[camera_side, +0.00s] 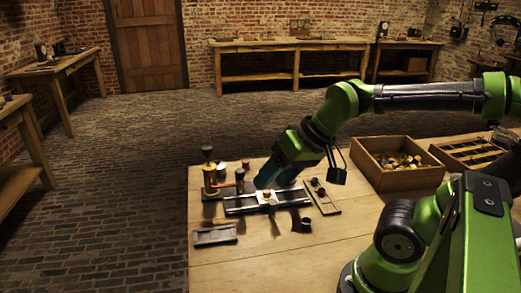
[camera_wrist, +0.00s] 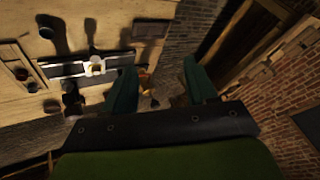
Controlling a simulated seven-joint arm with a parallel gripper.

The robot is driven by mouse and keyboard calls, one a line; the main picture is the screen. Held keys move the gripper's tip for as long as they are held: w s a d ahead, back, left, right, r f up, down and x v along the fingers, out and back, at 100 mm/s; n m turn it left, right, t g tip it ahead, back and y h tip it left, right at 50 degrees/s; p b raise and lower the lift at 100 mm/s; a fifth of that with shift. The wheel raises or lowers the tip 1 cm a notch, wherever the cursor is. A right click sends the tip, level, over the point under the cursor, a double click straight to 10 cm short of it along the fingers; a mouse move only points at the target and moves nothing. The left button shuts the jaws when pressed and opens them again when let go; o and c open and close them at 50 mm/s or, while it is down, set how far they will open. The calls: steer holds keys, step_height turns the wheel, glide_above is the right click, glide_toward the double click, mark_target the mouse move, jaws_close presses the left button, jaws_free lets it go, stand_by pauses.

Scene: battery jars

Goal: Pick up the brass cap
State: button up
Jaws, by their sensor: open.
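My gripper (camera_side: 277,176) hangs tilted just above the table behind the metal rail. In the wrist view its two green fingers (camera_wrist: 160,88) stand apart, with no object clearly held between them. A small brass-coloured piece, which may be the brass cap (camera_side: 267,195), sits on the pale carriage of the rail, close in front of my fingers. In the wrist view it seems to be the yellowish spot (camera_wrist: 96,67) left of the fingers. A brass post with a dark knob (camera_side: 209,176) stands upright left of my gripper. Part of a brass-coloured thing (camera_wrist: 146,76) shows beside the left finger.
The metal rail (camera_side: 240,207) lies across the table (camera_side: 250,262). A dark tray (camera_side: 214,235) lies at the front left. A small wooden rack (camera_side: 325,205) is right of the rail. A wooden box of parts (camera_side: 365,173) and a divided tray (camera_side: 440,148) stand farther right.

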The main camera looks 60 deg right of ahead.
steer(key=w+d+f+m+g, duration=0.2)
steer(key=w+d+m, duration=0.4)
steer(key=m+g+h, duration=0.2)
steer(key=m+g, duration=0.2)
steer(key=m, duration=2.2)
glide_above(267, 194)
steer(key=d, duration=0.1)
steer(key=f, duration=0.2)
step_height(267, 194, down, 10)
steer(key=shift+f, duration=0.1)
steer(key=shift+w+f, duration=0.2)
steer(key=shift+f, duration=1.3)
steer(key=shift+w+f, duration=0.15)
steer(key=shift+f, duration=1.35)
steer(key=shift+c, duration=0.2)
jaws_close()
